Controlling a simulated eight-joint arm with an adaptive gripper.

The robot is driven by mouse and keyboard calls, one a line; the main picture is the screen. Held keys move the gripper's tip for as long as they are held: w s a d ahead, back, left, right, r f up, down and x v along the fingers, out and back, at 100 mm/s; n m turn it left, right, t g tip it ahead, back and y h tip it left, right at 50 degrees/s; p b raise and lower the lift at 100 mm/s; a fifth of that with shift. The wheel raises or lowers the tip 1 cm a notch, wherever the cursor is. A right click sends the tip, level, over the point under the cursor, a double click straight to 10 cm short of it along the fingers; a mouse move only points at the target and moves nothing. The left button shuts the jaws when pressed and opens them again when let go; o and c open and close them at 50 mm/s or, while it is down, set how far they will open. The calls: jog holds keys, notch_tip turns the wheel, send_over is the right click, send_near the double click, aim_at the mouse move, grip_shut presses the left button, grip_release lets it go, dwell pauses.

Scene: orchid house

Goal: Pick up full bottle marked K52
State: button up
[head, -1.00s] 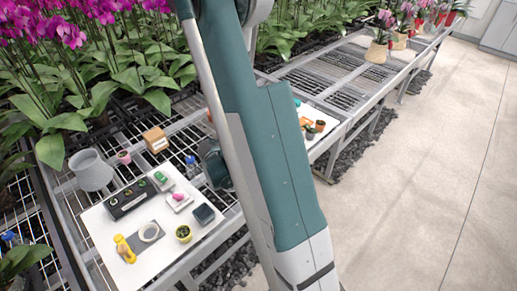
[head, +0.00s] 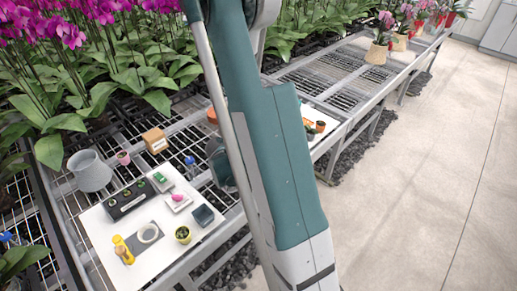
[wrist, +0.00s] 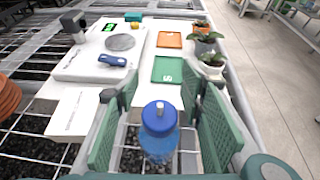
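In the wrist view a bottle (wrist: 158,143) with a blue cap and a see-through, bluish body stands upright between the fingers of my gripper (wrist: 160,100). The green finger pads are spread, with a gap on each side of the bottle. No K52 mark or label is readable, and the bottle's base is hidden low in the picture.
In the wrist view a white board ahead holds a scale (wrist: 119,42), an orange card (wrist: 169,40), a green card (wrist: 168,69) and potted plants. Terracotta pots (wrist: 8,97) stand at left.

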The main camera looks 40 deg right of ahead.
grip_shut()
dwell(0.4)
notch_tip(320, 180, up, 10)
jog(key=p, duration=0.3)
dwell(0.5)
dwell(0.6)
